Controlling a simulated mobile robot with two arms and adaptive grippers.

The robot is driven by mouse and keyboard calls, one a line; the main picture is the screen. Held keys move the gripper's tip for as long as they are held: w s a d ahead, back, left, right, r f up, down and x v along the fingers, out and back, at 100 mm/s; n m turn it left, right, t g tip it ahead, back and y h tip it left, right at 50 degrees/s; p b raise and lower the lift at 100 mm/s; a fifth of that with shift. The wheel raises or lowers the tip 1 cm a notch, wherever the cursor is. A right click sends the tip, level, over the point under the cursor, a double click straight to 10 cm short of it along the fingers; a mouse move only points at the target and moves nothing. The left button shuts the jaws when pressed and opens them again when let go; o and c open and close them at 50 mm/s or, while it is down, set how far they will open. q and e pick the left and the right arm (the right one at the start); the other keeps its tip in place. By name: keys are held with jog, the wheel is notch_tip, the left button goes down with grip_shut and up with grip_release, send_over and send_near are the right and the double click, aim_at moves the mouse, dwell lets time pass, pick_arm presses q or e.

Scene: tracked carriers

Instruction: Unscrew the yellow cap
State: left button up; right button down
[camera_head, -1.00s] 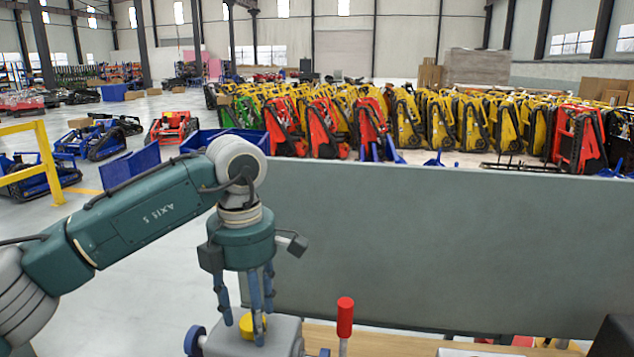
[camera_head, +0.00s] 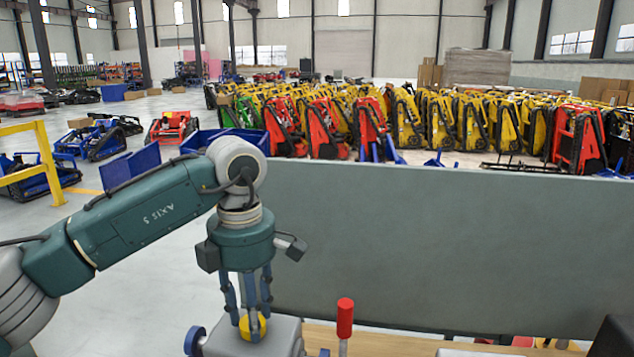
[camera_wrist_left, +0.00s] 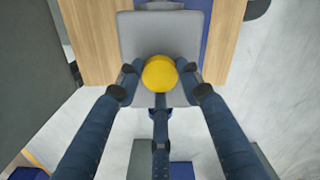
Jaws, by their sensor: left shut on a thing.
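The yellow cap (camera_head: 252,327) sits on top of a grey housing (camera_head: 225,343) at the bottom of the head view. My left gripper (camera_head: 252,318) points straight down over it, with its blue fingers around the cap. In the left wrist view the cap (camera_wrist_left: 159,73) shows as a round yellow disc between the fingertips, on the grey housing (camera_wrist_left: 140,35). The gripper is shut on the cap. The fingers partly hide the cap's side, so its thread cannot be seen. My right gripper is not in view.
A red-handled lever (camera_head: 345,318) stands upright just right of the housing. A wooden tabletop (camera_head: 385,343) lies beneath. A grey panel (camera_head: 430,250) rises close behind. Rows of yellow and red tracked carriers (camera_head: 440,122) stand far behind it.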

pick_arm(q)
jog(key=n+b, duration=0.1)
jog(key=n, duration=0.3)
jog(key=shift+f, duration=0.15)
jog(key=n+b, duration=0.1)
jog(key=n, duration=0.4)
jog(key=shift+n, duration=0.3)
jog(key=n+b, duration=0.1)
jog(key=n, duration=0.1)
jog(key=shift+n, duration=0.4)
jog(key=n, duration=0.3)
jog(key=shift+b, duration=0.4)
jog(key=n, duration=0.4)
jog(key=shift+b, duration=0.35)
